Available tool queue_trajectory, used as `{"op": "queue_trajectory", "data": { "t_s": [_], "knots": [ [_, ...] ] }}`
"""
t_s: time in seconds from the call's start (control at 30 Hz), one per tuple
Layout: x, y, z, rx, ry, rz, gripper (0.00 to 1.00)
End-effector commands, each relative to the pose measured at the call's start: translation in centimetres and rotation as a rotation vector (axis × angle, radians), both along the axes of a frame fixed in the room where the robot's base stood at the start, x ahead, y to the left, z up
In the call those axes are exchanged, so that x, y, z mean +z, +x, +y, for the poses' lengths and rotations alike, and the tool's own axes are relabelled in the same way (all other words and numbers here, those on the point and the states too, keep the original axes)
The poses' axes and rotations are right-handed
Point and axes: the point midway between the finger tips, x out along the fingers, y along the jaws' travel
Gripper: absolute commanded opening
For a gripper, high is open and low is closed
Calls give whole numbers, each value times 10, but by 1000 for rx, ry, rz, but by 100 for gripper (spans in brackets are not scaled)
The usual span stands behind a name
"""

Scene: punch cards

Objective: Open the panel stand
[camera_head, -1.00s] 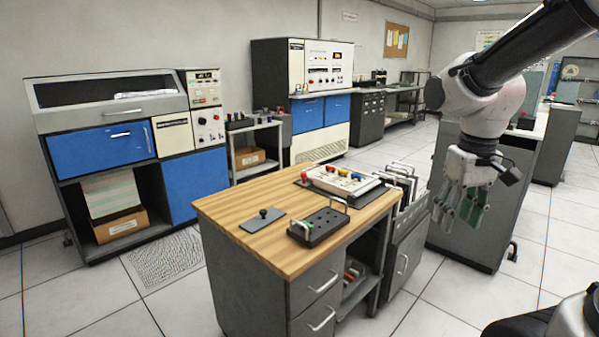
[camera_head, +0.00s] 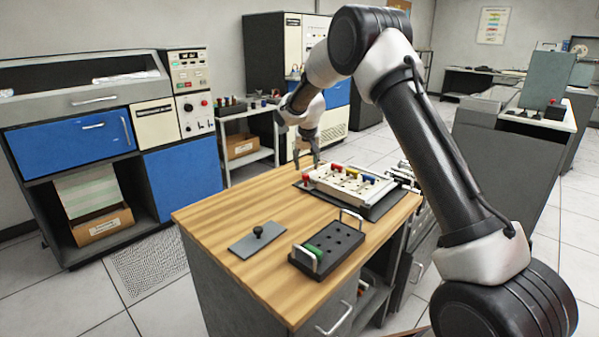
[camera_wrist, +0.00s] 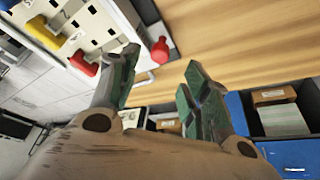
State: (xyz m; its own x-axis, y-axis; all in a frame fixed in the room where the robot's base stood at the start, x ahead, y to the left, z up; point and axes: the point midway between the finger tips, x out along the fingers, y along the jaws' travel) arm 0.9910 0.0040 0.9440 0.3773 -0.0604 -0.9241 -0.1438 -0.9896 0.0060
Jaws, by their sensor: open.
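The likely panel stand is a white panel (camera_head: 345,188) with red, yellow and blue knobs, lying on a dark base (camera_head: 378,210) on the wooden desk (camera_head: 215,208). It looks flat, though I cannot tell exactly how it is hinged. My gripper (camera_head: 307,161) is open and empty above the desk's far side, just beyond the panel's red-knob end. In the wrist view the white panel (camera_wrist: 98,28) fills the upper left. A red knob (camera_wrist: 159,50) at its edge shows between and beyond my open fingertips (camera_wrist: 161,60); contact is not visible.
A black block with a green piece and handles (camera_head: 330,246) and a grey plate with a black knob (camera_head: 259,239) sit at the desk's front. The desk's left side is clear. A small shelf cart (camera_head: 247,157) and a blue-doored cabinet (camera_head: 183,183) stand behind.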

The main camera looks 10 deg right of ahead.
Motion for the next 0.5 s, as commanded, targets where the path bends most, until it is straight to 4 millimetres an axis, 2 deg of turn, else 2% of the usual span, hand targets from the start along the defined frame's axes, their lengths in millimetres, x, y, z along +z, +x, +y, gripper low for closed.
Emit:
{"op": "queue_trajectory", "data": {
  "t_s": [0.13, 0.3, 0.5],
  "knots": [
    [-13, 6, -1, -15, 7, -2, 47],
    [-40, 16, -3, -15, 6, 0, 47],
    [-64, 26, -4, -14, 6, -1, 47]
  ]
}}
